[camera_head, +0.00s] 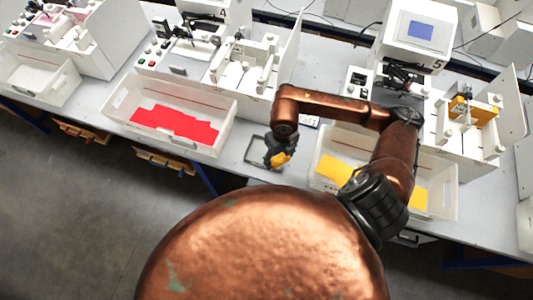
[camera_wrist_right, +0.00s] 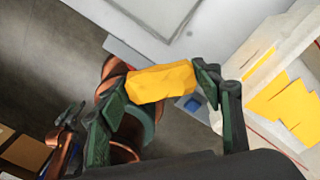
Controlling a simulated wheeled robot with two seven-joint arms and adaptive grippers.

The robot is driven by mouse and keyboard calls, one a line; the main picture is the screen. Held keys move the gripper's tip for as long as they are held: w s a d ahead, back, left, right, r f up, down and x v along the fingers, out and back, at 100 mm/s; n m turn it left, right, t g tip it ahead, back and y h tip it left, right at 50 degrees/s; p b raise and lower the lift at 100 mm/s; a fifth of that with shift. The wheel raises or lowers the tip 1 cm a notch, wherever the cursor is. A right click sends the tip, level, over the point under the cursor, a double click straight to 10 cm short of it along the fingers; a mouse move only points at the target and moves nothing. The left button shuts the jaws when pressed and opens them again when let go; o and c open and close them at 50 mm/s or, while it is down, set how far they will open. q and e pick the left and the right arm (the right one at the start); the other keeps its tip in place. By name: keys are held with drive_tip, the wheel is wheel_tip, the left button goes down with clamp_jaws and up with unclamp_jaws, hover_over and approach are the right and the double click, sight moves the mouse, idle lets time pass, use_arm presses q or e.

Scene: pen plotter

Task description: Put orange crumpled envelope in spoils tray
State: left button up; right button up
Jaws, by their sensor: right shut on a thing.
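The orange crumpled envelope (camera_wrist_right: 162,82) looks yellow-orange and lumpy. My right gripper (camera_wrist_right: 160,86) is shut on it, one finger at each end, in the right wrist view. In the head view the right gripper (camera_head: 277,156) holds the envelope (camera_head: 281,159) over a small, shallow, dark-rimmed tray (camera_head: 250,150), which looks like the spoils tray. The gripper hides part of this tray. I cannot tell how high the envelope is above it. In the wrist view a flat tray edge (camera_wrist_right: 150,34) shows beyond the envelope. My left gripper is not clearly seen.
A white bin with red sheets (camera_head: 172,124) stands left of the small tray. A white bin with yellow sheets (camera_head: 440,190) stands to the right, partly behind my arm. White machines (camera_head: 240,60) line the back of the grey table. The table's front edge is close.

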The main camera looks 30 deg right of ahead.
drive_tip(key=m, duration=0.1)
drive_tip(key=s+m, duration=0.1)
drive_tip(key=m, duration=0.2)
drive_tip(key=shift+s+d+f+m, duration=0.3)
drive_tip(key=shift+d+m, duration=0.1)
drive_tip(key=m, duration=0.3)
drive_tip(key=f+m, duration=0.1)
drive_tip(key=m, duration=0.1)
drive_tip(key=shift+s+d+p, duration=0.3)
drive_tip(key=w+f, duration=0.3)
drive_tip(key=w, duration=0.4)
drive_tip(key=p, duration=0.1)
approach(267, 149)
drive_tip(key=s, duration=0.1)
drive_tip(key=s+a+f, duration=0.1)
drive_tip(key=s, duration=0.1)
drive_tip(key=shift+a+f, duration=0.25)
drive_tip(key=shift+f, duration=0.05)
drive_tip(key=shift+w+f, duration=0.55)
drive_tip(key=shift+f, duration=0.1)
wheel_tip(267, 149, down, 3)
drive_tip(key=shift+p, duration=0.4)
